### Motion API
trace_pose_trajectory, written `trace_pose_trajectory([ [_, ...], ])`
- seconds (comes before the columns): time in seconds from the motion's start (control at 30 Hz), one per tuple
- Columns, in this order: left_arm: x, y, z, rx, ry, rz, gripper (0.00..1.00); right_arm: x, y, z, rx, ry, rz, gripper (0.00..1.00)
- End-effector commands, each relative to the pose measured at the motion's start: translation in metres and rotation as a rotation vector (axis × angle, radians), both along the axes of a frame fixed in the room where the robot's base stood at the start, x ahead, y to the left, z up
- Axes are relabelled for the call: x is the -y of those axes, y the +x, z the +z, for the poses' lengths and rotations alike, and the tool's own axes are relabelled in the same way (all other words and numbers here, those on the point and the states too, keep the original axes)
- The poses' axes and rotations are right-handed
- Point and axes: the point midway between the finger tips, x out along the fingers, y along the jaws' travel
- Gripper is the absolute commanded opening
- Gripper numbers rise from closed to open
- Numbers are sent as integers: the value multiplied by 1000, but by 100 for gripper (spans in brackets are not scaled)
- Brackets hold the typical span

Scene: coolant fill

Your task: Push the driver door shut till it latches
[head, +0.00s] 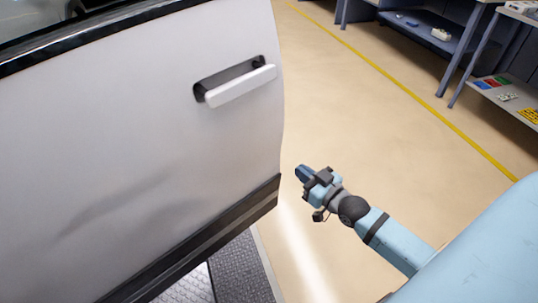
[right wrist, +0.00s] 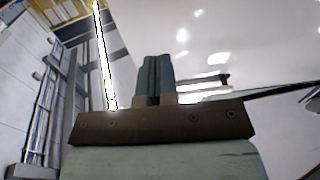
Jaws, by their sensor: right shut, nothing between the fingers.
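The white driver door (head: 130,130) fills the left half of the head view, with its free edge near the middle. It stands open, swung out from the car, with a sill and step showing below it. Its white handle (head: 241,86) sits in a dark recess near the free edge. My right gripper (head: 301,171) is shut and empty, just right of the door's lower free edge, with a small gap in the picture. In the right wrist view the shut fingers (right wrist: 157,78) point toward a pale, glossy surface. Whether they touch it I cannot tell. My left gripper is not in view.
A dark textured step (head: 240,270) shows below the door. Workbenches with shelves (head: 430,30) stand at the upper right, holding small parts. A yellow line (head: 400,92) crosses the floor. The floor between door and benches is clear.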

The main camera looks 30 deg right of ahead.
Motion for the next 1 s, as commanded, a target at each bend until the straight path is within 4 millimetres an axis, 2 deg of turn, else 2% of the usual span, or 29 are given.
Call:
trace_pose_trajectory([
  [0.17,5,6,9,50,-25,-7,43,-5,29,0,4,3,0,0],
  [0.4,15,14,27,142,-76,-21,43,-13,80,-1,3,2,0,0],
  [0.6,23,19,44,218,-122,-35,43,-18,114,-2,0,1,0,0],
  [0.8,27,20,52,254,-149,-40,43,-21,129,-1,-1,0,1,0],
  [1.0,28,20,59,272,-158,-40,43,-22,132,0,-2,0,1,0],
])
